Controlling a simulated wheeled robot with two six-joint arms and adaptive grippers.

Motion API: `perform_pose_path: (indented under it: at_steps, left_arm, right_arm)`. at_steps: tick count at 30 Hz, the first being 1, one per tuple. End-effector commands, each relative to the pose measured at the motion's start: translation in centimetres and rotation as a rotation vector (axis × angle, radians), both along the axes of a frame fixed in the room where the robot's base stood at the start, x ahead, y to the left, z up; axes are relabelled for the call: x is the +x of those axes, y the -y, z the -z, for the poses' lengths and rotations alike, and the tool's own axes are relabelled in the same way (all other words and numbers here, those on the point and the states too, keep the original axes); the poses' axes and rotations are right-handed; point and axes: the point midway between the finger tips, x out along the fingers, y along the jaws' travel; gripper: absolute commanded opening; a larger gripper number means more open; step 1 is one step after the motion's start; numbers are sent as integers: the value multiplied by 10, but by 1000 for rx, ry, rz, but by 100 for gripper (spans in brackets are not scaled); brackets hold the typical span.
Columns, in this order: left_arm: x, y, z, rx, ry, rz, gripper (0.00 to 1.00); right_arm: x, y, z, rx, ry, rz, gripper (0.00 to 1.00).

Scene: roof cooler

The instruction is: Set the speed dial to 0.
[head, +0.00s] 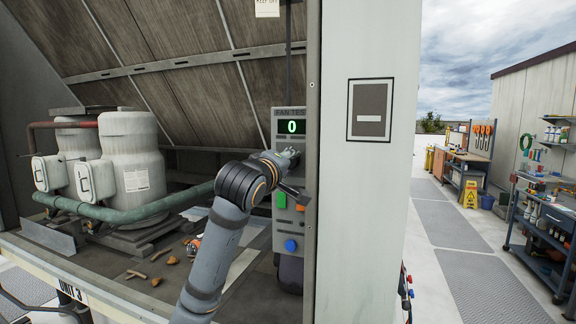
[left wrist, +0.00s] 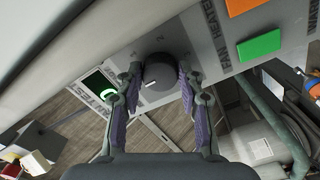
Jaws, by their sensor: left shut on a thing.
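The fan test panel (head: 289,119) is a grey box on the cabinet's right side. Its display (head: 292,127) reads a green 0; the display also shows, tilted, in the left wrist view (left wrist: 99,84). The round dark speed dial (left wrist: 160,71) sits on the panel face, with a small light mark near its lower edge. My left gripper (head: 290,157) is at the panel just below the display, and hides the dial in the head view. In the left wrist view its fingers (left wrist: 159,88) lie on both sides of the dial, shut on it. My right gripper is not in view.
Pale tanks (head: 133,160) and a green pipe (head: 150,208) stand left. A grey pillar (head: 365,220) borders the panel on the right.

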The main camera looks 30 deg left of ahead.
Motion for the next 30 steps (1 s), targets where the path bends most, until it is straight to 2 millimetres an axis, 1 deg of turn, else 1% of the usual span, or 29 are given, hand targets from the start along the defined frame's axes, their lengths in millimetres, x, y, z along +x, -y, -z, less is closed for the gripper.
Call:
perform_pose_path:
  at_steps: [5, 6, 8, 17, 20, 23, 27, 30]
  left_arm:
    - [0, 0, -1, 1, 3, -1, 6]
    - [0, 0, -1, 1, 3, -1, 39]
    - [0, 0, -1, 1, 3, -1, 47]
    - [-1, 0, -1, 1, 1, 0, 48]
    - [-8, 1, -1, 5, 4, -2, 48]
    - [-27, 5, -1, 9, 3, -3, 48]
    - [-62, 14, -1, 14, 1, -5, 48]
    - [-78, 17, -2, 11, 3, -6, 48]
  right_arm:
    - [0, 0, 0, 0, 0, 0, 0]
    - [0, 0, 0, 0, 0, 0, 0]
    - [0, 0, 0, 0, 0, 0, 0]
    - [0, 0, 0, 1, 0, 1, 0]
    - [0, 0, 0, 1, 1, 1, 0]
    - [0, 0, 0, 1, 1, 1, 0]
    - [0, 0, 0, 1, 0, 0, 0]
    - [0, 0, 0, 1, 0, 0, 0]
